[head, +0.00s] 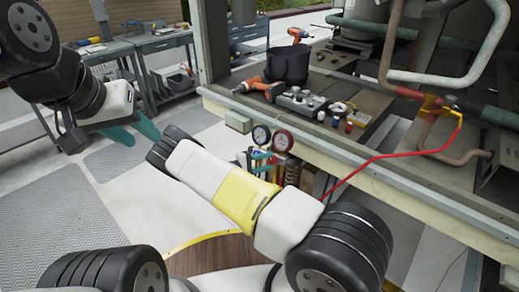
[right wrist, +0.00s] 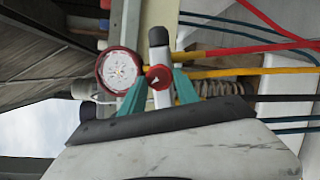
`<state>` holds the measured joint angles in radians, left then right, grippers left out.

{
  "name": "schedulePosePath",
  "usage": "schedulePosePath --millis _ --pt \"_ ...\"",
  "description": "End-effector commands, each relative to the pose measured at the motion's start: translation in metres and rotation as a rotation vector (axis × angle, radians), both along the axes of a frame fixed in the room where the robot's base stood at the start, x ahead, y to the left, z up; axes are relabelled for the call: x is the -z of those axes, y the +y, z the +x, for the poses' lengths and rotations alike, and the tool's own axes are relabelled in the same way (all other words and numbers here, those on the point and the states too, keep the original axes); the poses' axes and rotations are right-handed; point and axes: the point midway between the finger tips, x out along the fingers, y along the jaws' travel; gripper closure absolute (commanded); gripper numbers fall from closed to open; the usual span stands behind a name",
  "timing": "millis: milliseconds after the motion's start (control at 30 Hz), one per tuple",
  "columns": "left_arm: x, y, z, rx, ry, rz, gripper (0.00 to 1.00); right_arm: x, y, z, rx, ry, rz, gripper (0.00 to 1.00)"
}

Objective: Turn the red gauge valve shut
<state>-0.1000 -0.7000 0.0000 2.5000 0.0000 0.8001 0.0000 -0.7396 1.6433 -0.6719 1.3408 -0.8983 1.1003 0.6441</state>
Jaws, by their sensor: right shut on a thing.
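The red gauge valve (right wrist: 158,77) is a round red knob with a white pointer mark, beside the red-rimmed gauge (right wrist: 120,70) in the right wrist view. My right gripper (right wrist: 160,83) has its two teal fingers on either side of the knob, shut on it. In the head view the red-rimmed gauge (head: 283,140) stands next to a dark blue-rimmed gauge (head: 262,135); the knob and right fingers cannot be made out clearly there, and my forearm covers the area below. My left gripper (head: 138,134) is open and empty, at the left, well away from the gauges.
A red hose (head: 385,157) runs from the gauge area up to the pipework. Yellow hoses (right wrist: 235,73) pass close to my right fingers. The unit's ledge (head: 330,160) lies above, carrying a drill (head: 262,84) and a black bucket (head: 288,66). Workbenches (head: 150,42) stand at the back left.

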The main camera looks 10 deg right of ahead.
Motion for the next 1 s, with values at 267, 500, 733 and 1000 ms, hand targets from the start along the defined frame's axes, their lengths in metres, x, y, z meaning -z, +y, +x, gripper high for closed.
schedulePosePath --millis 267,500,733,1000 --pt "0.0 0.0 0.0 0.0 0.0 0.0 0.62 -0.0027 0.0015 0.0021 0.082 -0.198 0.134 1.0" --pt "0.0 0.0 0.0 0.0 0.0 0.0 0.62 -0.0041 0.0012 0.0025 0.138 -0.328 0.22 1.0" --pt "0.0 0.0 0.0 0.0 0.0 0.0 0.62 -0.0048 0.0008 0.0028 0.171 -0.403 0.27 1.0" --pt "0.0 0.0 0.0 0.0 0.0 0.0 0.62 -0.0048 0.0006 0.0025 0.184 -0.434 0.291 1.0"
